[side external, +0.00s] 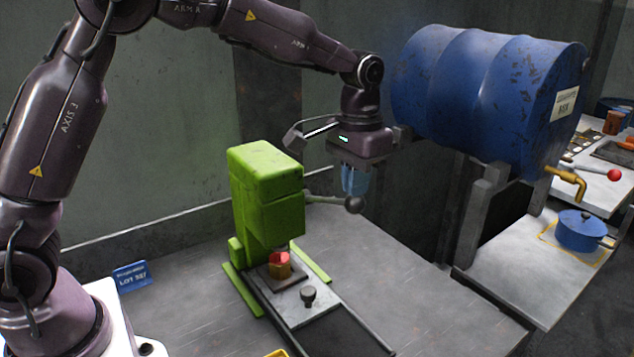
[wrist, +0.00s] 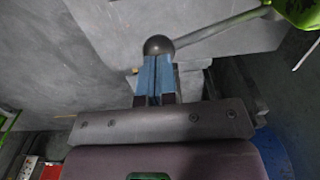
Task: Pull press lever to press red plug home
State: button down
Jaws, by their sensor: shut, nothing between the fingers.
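The green press (side external: 265,190) stands on the grey table. Its grey lever sticks out to the right and ends in a dark ball knob (side external: 354,204).
A dark small knob (side external: 308,293) stands on the press's base plate. A big blue drum (side external: 490,95) with a brass tap lies on a stand at the right. A blue pot (side external: 580,231) is on the right bench. The table left of the press is largely clear.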

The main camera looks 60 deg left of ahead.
jog(key=shift+a+r, duration=0.3)
jog(key=shift+r, duration=0.35)
jog(key=shift+a+r, duration=0.3)
jog(key=shift+r, duration=0.3)
jog(key=shift+a+r, duration=0.1)
jog(key=shift+a+r, duration=0.6)
jog(key=shift+r, duration=0.2)
notch_tip(320, 180, up, 6)
